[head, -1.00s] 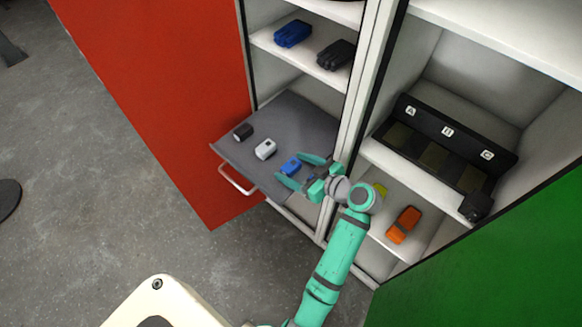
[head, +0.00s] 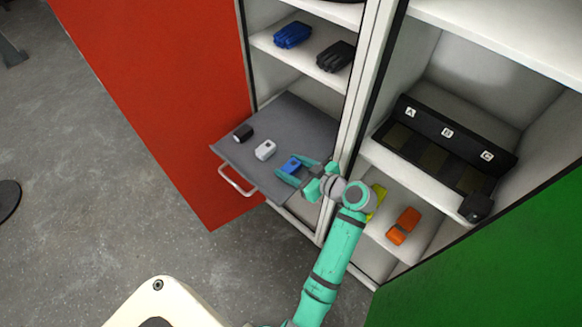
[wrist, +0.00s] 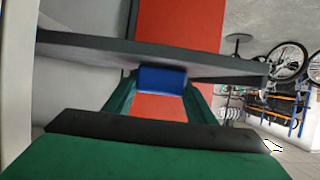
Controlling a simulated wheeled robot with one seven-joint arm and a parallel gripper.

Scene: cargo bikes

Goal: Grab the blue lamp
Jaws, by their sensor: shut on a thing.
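The small blue lamp (head: 291,165) is at the right part of a grey pull-out tray (head: 262,178) in the open cabinet. My gripper (head: 289,170) reaches in from the right, with its green fingers closed on either side of the lamp. In the wrist view, the lamp's blue face (wrist: 162,79) sits between the two green fingers, next to the grey tray edge (wrist: 90,45). The fingers hide the lamp's sides. I cannot tell whether the lamp still touches the tray.
A white lamp (head: 265,150) and a black one (head: 243,132) stand to the left on the tray. Blue (head: 292,35) and black (head: 336,56) items lie on the shelf above. A cabinet post (head: 352,120) stands close by my arm. An orange item (head: 403,226) lies on the right shelf.

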